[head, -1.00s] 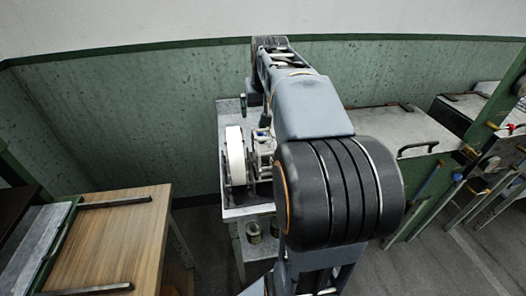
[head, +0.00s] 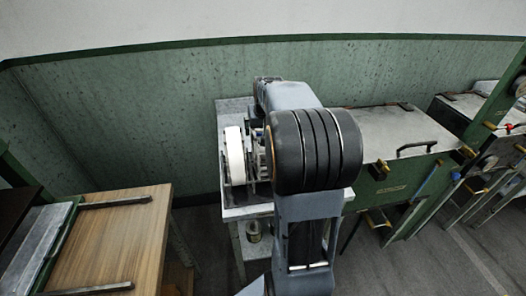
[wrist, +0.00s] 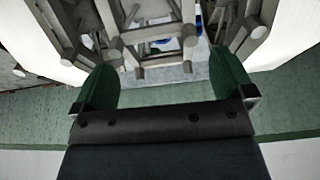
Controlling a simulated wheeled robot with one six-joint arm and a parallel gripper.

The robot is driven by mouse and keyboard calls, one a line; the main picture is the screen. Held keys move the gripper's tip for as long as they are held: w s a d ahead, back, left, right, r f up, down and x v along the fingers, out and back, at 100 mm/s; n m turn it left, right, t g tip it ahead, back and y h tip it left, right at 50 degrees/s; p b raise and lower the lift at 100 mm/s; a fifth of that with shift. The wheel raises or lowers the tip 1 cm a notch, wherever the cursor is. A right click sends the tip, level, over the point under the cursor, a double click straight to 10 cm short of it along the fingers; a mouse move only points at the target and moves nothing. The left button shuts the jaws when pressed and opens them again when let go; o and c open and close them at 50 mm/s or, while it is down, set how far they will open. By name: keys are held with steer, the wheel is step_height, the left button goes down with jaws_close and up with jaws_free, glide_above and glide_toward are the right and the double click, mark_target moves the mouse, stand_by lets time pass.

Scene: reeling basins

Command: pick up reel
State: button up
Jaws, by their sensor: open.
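The reel (head: 235,156) rests on a grey-topped stand (head: 232,106) against the green wall. Its white rim shows in the head view, with pale frame parts beside it, and my arm hides its right side. In the wrist view, the pale bars of the reel (wrist: 150,57) fill the top middle, with white bands at both sides. My gripper (wrist: 164,84) is open, its two green fingers apart near the bars. I see nothing held between them. My gripper is hidden behind my arm in the head view.
A wooden-topped table (head: 118,235) stands at the left. A metal-topped green bench (head: 392,130) with a handle stands at the right. A small jar (head: 253,231) sits below the stand's top. The floor between the left table and the stand is narrow.

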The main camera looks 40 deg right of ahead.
steer(key=shift+w+d+f, duration=0.1)
steer(key=shift+w+f, duration=0.15)
steer(key=shift+f, duration=0.45)
steer(key=c, duration=1.1)
steer(key=shift+r, duration=0.15)
step_height(320, 180, up, 18)
steer(key=p, duration=0.1)
